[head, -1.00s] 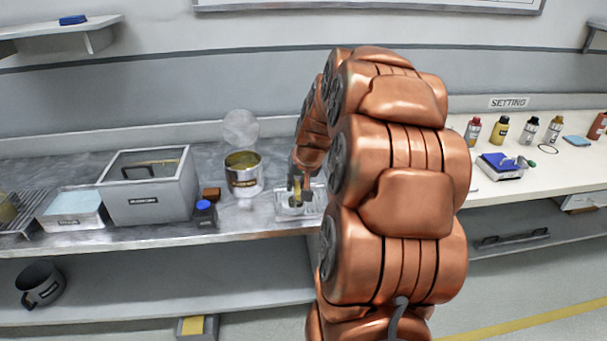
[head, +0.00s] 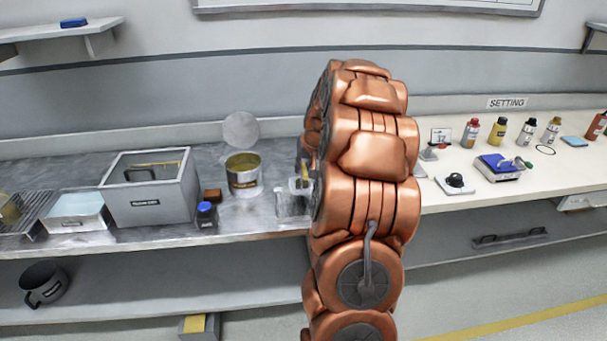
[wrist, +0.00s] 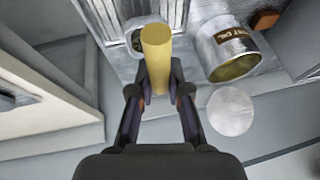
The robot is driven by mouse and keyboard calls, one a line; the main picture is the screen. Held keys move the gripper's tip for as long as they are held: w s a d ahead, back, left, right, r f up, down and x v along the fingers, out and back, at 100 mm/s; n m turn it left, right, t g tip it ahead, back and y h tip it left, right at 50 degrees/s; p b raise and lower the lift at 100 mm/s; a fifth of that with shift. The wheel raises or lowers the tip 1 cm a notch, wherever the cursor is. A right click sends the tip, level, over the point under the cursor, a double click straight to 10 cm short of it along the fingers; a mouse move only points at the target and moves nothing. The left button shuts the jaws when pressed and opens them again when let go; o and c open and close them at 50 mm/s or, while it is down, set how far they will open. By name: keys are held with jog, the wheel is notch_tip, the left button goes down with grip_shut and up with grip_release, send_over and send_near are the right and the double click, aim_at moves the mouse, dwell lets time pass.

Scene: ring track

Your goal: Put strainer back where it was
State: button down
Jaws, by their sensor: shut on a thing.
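My gripper (wrist: 157,88) is shut on a yellow cylindrical piece, which looks like the handle of the strainer (wrist: 156,50). A grey rounded part shows beside it in the wrist view; I cannot tell whether it belongs to the strainer. In the head view the yellow piece shows small beside my arm, just above a clear, ribbed tray (head: 289,205) on the metal bench. My arm hides most of the gripper there.
An open can (head: 243,181) stands left of the tray, its round lid (head: 241,130) upright behind it. Further left are a dark bottle (head: 206,216), a brown block (head: 212,195) and a grey box (head: 150,205). Bottles and a scale (head: 499,168) stand on the right counter.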

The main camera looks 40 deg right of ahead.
jog(key=shift+w+d, duration=0.15)
jog(key=shift+d, duration=0.1)
jog(key=shift+f+p, duration=0.65)
jog(key=shift+f, duration=1.25)
jog(key=c, duration=1.1)
grip_release()
jog(key=b+v, duration=0.2)
jog(key=v, duration=1)
